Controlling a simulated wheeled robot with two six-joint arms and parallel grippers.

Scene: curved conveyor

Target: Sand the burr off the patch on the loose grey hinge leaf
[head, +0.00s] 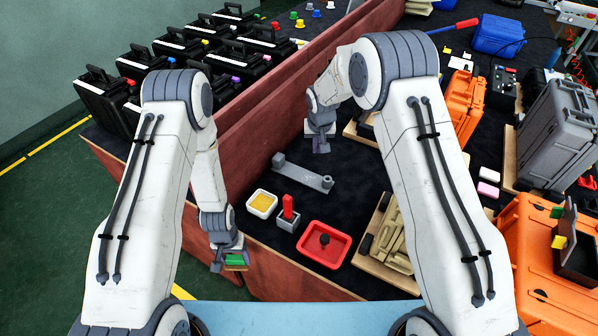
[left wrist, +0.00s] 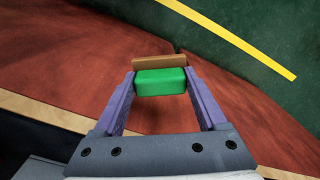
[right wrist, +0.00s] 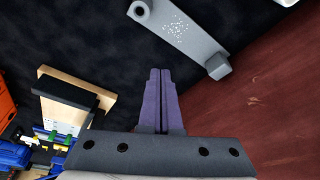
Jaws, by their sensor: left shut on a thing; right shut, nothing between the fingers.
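The grey hinge leaf (head: 304,173) lies on the dark mat near the red wall, a raised block at one end and a round knuckle at the other. It also shows in the right wrist view (right wrist: 190,35), with a speckled pale patch on its face. My left gripper (head: 230,262) is shut on a green block with a brown layer (left wrist: 160,82), a sanding block by its look, held over by the red wall's near edge. My right gripper (head: 319,148) is shut and empty beyond the leaf, its purple fingers together (right wrist: 160,98); it is apart from the leaf.
A yellow-filled white dish (head: 262,204), a grey holder with a red upright piece (head: 288,215) and a red tray (head: 323,244) with a dark knob stand nearer than the leaf. Red walls (head: 250,110) bound the left. Several black cases stand beyond; orange cases (head: 465,100) are right.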

